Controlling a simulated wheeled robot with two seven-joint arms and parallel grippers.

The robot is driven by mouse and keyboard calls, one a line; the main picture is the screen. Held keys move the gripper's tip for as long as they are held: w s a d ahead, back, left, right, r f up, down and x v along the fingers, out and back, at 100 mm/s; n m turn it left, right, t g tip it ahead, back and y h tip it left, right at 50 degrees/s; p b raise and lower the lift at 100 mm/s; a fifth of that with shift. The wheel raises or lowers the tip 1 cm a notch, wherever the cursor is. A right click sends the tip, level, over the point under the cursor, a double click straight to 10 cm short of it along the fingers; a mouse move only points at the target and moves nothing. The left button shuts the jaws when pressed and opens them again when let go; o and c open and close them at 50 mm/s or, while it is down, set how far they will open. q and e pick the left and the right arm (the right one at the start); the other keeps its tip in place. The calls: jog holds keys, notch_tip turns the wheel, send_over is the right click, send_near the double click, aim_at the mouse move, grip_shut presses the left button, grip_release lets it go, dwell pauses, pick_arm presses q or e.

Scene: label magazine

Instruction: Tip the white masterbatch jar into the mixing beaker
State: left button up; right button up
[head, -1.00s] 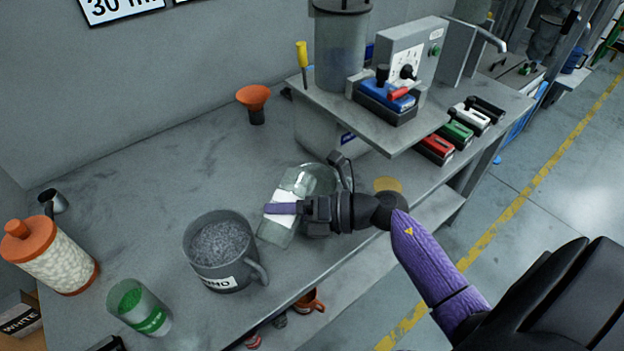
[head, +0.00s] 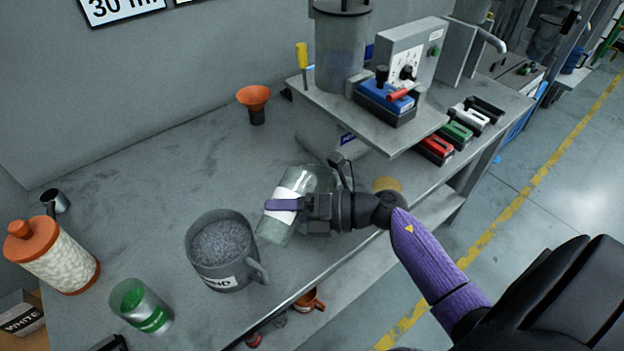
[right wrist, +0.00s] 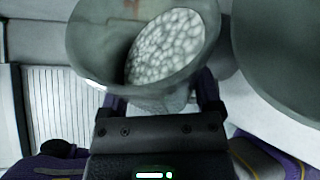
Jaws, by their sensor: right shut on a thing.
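My right gripper (head: 284,205) is shut on a clear jar (head: 272,230) with a white label band. The jar is held tilted over the bench; in the right wrist view the jar (right wrist: 95,45) shows white pellets inside, between my purple fingers (right wrist: 163,105). A grey handled beaker (head: 228,278) stands upright just left of the jar, holding grey pellets; I take it for the mixing beaker. The jar and this beaker appear apart. Another greenish-grey vessel (right wrist: 285,50) fills the wrist view's right side; I cannot tell which it is. My left gripper is not in view.
A green pellet cup (head: 142,308) and an orange-lidded pellet container (head: 62,262) stand at left. An orange funnel (head: 254,98) is at the back. A raised grey shelf (head: 415,130) with a machine stands right of the jar. The bench middle is clear.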

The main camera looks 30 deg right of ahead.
aim_at(291, 187)
jog(key=shift+r+m, duration=0.25)
jog(key=shift+m, duration=0.05)
dwell(0.5)
jog(key=shift+w+d+r+m+y+p, duration=0.35)
jog(key=shift+d+r+m+y, duration=0.25)
jog(key=shift+d+m, duration=0.1)
dwell(1.1)
jog(key=shift+w+d+r+m+t+y+p, duration=0.2)
jog(key=shift+r+m+p, duration=0.3)
jog(key=shift+m, duration=0.35)
jog(key=shift+d+r+m+t+y+p, duration=0.1)
jog(key=shift+r+m+t+y+p, duration=0.15)
jog(key=shift+r+m, duration=0.45)
dwell(2.3)
jog(key=shift+f, duration=0.2)
dwell(0.6)
